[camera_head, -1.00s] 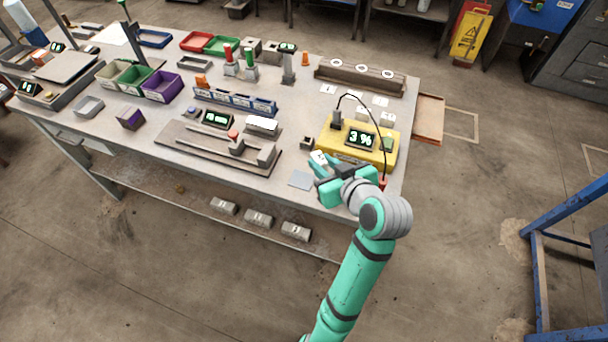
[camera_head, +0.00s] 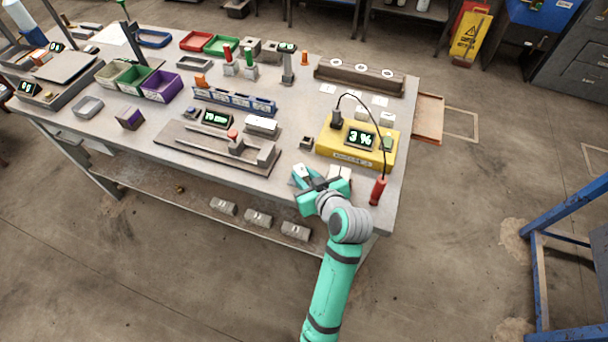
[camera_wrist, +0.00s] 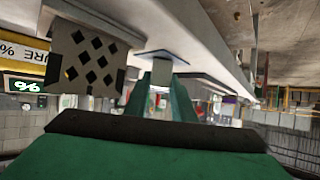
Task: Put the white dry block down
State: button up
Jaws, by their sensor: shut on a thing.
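The white block (camera_head: 302,170) is between the fingers of my gripper (camera_head: 303,178), near the table's front edge. In the wrist view, the block (camera_wrist: 160,78) shows small and pale between the two green fingers. My gripper is shut on it. A flat grey-blue pad (camera_wrist: 163,55) lies on the table right by the fingertips. In the head view my gripper mostly covers this pad; I cannot tell whether the block touches it. A pale block (camera_head: 341,172) stands just right of my gripper; in the wrist view it appears as a block with dark diamond holes (camera_wrist: 88,60).
A yellow meter (camera_head: 352,158) reading 3 % stands behind and right of my gripper. Its cable leads to a red-handled probe (camera_head: 378,190) by the table edge. A small dark block (camera_head: 306,143) and a slide gauge (camera_head: 215,150) are to the left.

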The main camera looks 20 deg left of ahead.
jog(key=shift+f, duration=0.1)
jog(key=o, duration=0.7)
jog(key=shift+o, duration=0.2)
jog(key=v, duration=1.2)
